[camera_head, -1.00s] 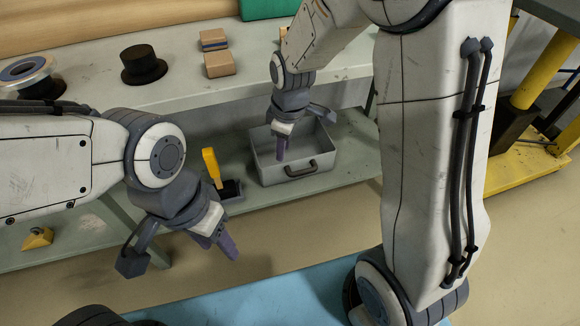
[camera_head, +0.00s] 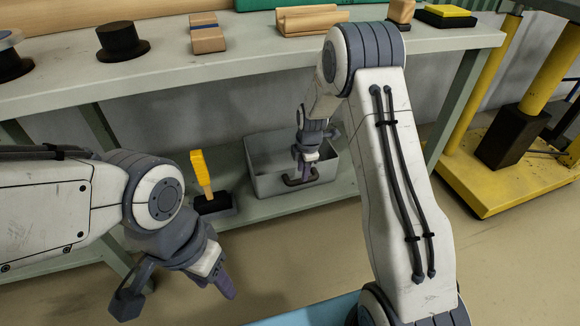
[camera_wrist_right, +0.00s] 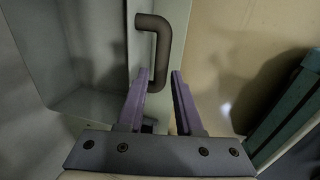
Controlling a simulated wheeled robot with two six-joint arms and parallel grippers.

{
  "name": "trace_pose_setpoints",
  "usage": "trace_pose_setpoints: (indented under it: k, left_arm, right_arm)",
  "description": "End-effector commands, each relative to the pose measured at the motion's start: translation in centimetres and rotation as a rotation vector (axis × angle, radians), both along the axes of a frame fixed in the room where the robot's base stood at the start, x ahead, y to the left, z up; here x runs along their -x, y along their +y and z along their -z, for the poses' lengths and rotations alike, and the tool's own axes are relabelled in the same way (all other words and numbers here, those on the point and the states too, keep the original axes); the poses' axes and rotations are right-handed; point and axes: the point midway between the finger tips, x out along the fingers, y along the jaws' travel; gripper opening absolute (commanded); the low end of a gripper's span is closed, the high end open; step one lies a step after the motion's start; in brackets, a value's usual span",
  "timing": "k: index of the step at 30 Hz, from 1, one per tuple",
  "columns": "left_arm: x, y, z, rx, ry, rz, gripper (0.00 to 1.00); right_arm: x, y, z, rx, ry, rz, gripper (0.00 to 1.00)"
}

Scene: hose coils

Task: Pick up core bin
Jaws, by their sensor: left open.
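The core bin (camera_head: 265,187) is an open grey box on the lower shelf, with a dark bar handle (camera_head: 290,184) on its front wall. My right gripper (camera_head: 305,172) is at that handle. In the right wrist view, the fingers of my right gripper (camera_wrist_right: 160,75) are apart, and the handle (camera_wrist_right: 164,38) reaches into the gap between their tips. The bin wall (camera_wrist_right: 115,100) is beside and behind the fingers. I cannot tell whether a finger touches the handle. My left gripper (camera_head: 222,284) is open and empty, in front of the shelf and to the left of the bin.
The bench top (camera_head: 170,75) above holds a black spool (camera_head: 122,42) and several blocks. A yellow post base (camera_head: 480,190) stands at the right.

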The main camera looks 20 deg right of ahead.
Motion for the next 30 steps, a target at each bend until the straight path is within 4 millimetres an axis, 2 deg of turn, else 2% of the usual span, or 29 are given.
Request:
trace_pose_setpoints:
  k: [1,6,13,21,30]
  left_arm:
    - [0.0,0.0,0.8,0.0,0.0,0.0,0.5]
    - [0.0,0.0,2.2,-0.001,0.001,0.0,0.5]
    - [0.0,0.0,3.2,-0.001,0.001,0.0,0.5]
    - [0.0,0.0,6.2,-0.001,0.001,0.0,0.5]
    - [0.0,0.0,6.2,-0.001,0.001,0.0,0.5]
  right_arm:
    - [-0.1,0.0,1.2,0.0,0.001,0.0,0.34]
    - [-0.6,0.0,3.8,0.0,0.001,0.002,0.34]
    - [-0.9,0.0,5.3,-0.001,0.0,0.003,0.34]
    - [-1.4,0.0,9.1,-0.001,0.001,0.003,0.34]
    - [-1.6,0.0,9.3,-0.001,-0.001,0.003,0.34]
